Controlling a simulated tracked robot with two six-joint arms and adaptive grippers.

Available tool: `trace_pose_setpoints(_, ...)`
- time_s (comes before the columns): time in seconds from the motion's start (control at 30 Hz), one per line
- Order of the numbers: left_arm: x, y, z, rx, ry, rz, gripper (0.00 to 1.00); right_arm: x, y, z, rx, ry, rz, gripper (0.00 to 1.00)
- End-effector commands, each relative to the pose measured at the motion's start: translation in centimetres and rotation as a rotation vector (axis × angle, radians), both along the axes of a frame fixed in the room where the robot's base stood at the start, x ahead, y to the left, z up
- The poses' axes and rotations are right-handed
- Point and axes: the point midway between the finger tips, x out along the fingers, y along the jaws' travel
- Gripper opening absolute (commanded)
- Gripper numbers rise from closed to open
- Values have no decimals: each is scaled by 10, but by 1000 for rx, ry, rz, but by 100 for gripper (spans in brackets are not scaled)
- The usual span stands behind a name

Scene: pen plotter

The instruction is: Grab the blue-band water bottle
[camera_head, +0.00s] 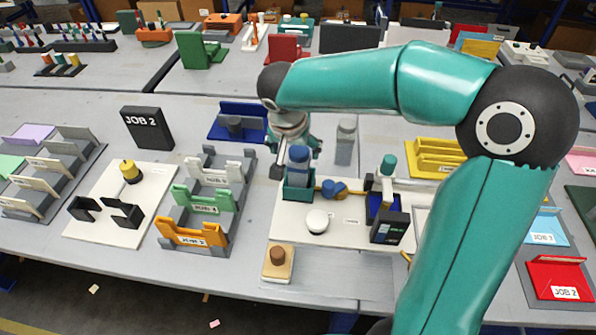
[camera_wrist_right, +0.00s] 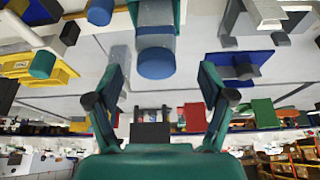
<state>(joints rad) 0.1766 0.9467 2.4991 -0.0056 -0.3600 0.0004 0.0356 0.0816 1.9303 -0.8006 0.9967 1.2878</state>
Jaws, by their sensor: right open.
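The blue-band water bottle (camera_head: 299,168) stands upright in a teal holder (camera_head: 298,192) on the white board. My right gripper (camera_head: 296,150) is at the bottle's upper part, with its fingers on either side. In the right wrist view the picture is upside down; the bottle's blue cap (camera_wrist_right: 156,63) and clear body (camera_wrist_right: 156,42) appear ahead, between the two spread fingers of my right gripper (camera_wrist_right: 160,78). The fingers are open, with visible gaps to the bottle there. My left gripper is not in view.
A grey translucent bottle (camera_head: 346,143) stands close behind to the right, also visible in the wrist view (camera_wrist_right: 120,65). A white dome (camera_head: 317,221), blue knob (camera_head: 334,188) and dark device (camera_head: 390,228) sit near the holder. Job racks (camera_head: 205,200) stand left.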

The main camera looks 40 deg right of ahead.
Motion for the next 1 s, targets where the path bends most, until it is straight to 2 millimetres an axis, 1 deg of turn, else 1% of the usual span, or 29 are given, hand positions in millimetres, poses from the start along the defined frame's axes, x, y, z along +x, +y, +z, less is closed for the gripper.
trace_pose_setpoints(0.03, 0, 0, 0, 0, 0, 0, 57, 1, -2, -7, 0, 4, -2, 81)
trace_pose_setpoints(0.1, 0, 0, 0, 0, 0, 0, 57, 3, -4, -12, 0, 2, 0, 81)
trace_pose_setpoints(0.27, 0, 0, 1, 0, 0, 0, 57, 4, -7, -19, 0, 1, 0, 81)
trace_pose_setpoints(0.33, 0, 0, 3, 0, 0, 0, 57, 5, -10, -24, 0, 4, 0, 81)
trace_pose_setpoints(0.47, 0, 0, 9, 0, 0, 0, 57, 7, -18, -41, 1, 6, -2, 81)
trace_pose_setpoints(0.6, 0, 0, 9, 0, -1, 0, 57, 12, -24, -58, 0, 3, 0, 81)
trace_pose_setpoints(0.7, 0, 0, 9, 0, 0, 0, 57, 13, -25, -63, 1, 1, 1, 81)
trace_pose_setpoints(0.9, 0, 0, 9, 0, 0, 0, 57, 14, -25, -63, 0, 0, 1, 81)
trace_pose_setpoints(0.93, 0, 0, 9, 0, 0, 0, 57, 14, -25, -63, 0, 0, 1, 78)
trace_pose_setpoints(1.0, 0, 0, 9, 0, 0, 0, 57, 14, -25, -63, 0, 0, 1, 66)
